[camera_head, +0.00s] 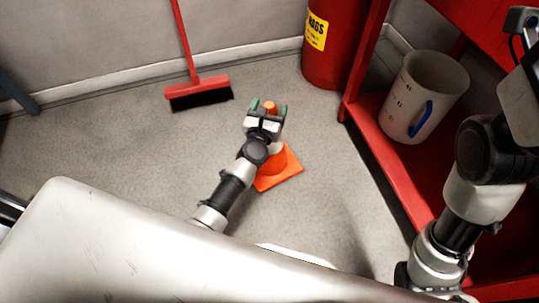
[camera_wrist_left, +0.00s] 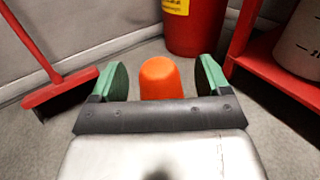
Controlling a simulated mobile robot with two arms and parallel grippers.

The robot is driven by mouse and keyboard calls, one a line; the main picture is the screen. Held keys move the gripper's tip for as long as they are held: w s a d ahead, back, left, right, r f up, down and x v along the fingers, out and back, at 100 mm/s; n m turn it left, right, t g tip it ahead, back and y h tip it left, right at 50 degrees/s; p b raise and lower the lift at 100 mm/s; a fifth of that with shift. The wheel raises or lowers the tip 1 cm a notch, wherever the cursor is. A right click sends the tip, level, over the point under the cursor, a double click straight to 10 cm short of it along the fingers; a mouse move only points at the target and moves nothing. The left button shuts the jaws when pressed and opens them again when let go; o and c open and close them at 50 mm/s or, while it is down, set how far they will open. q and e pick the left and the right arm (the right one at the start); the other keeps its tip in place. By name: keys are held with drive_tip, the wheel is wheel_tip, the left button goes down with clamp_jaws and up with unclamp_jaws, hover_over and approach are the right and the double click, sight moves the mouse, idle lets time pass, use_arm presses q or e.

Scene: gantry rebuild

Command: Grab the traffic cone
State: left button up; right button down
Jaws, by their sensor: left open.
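The orange traffic cone (camera_head: 283,171) stands on the grey floor in the head view, with a white band and a square orange base. My left gripper (camera_head: 268,106) is over the cone, and its wrist hides much of the cone's body. The cone's rounded orange tip (camera_wrist_left: 158,78) shows between the two green fingers of the left gripper (camera_wrist_left: 160,80) in the left wrist view. The fingers are open, with a gap on both sides of the tip. My right arm is at the right of the head view; its gripper is not clearly seen.
A red push broom (camera_head: 198,92) leans at the back wall. A red rags bin (camera_head: 331,45) stands behind the cone to the right. A red shelf (camera_head: 390,165) holds a white measuring jug (camera_head: 410,97) with a blue handle. Floor left of the cone is clear.

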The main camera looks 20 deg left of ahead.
use_arm(q)
clamp_jaws()
idle(0.4)
drive_tip(key=shift+r, duration=0.2)
drive_tip(key=shift+r, duration=0.1)
